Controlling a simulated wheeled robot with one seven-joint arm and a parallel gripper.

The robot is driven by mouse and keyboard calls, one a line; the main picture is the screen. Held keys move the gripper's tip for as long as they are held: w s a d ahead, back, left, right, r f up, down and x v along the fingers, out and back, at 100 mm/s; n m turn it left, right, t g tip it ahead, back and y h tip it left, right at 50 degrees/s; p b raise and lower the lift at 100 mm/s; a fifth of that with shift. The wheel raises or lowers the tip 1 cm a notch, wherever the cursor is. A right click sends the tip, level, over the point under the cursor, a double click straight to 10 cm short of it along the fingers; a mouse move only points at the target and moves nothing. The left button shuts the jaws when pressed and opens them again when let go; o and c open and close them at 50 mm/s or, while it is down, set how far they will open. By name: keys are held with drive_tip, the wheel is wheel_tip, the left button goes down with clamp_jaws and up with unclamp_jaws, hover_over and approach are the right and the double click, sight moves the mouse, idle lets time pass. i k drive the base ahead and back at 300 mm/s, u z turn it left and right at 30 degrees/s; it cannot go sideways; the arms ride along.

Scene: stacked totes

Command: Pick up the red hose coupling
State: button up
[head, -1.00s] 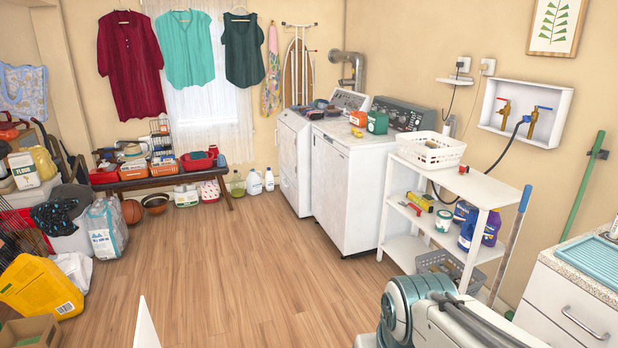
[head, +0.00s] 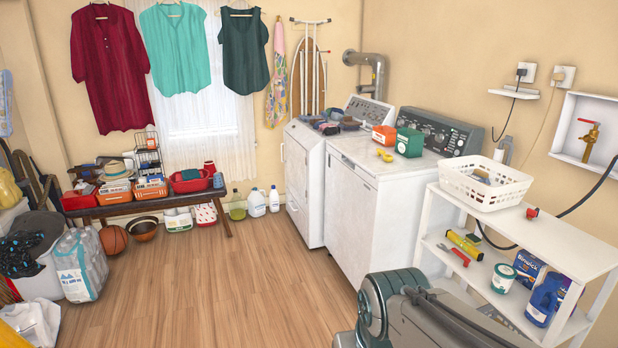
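A small red piece (head: 532,213), which looks like the red hose coupling, lies on the top board of the white shelf unit (head: 548,240). A red-handled tool (head: 455,256) lies one board lower, beside a yellow tube (head: 464,244). My arm shows at the bottom centre, in front of the shelf unit. My gripper is not in view.
A white basket (head: 484,188) takes up the left of the shelf's top board. Blue containers (head: 545,300) and a tub (head: 503,278) stand on the board below. A white washer (head: 372,205) stands left of the shelf. The wooden floor (head: 230,290) is clear.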

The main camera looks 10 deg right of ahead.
sight(531, 214)
drive_tip(key=z, duration=0.15)
drive_tip(key=i, duration=1.6)
drive_tip(key=z, duration=0.8)
drive_tip(key=i, duration=1)
drive_tip(key=z, duration=1.7)
drive_tip(key=i, duration=0.65)
drive_tip(key=z, duration=0.55)
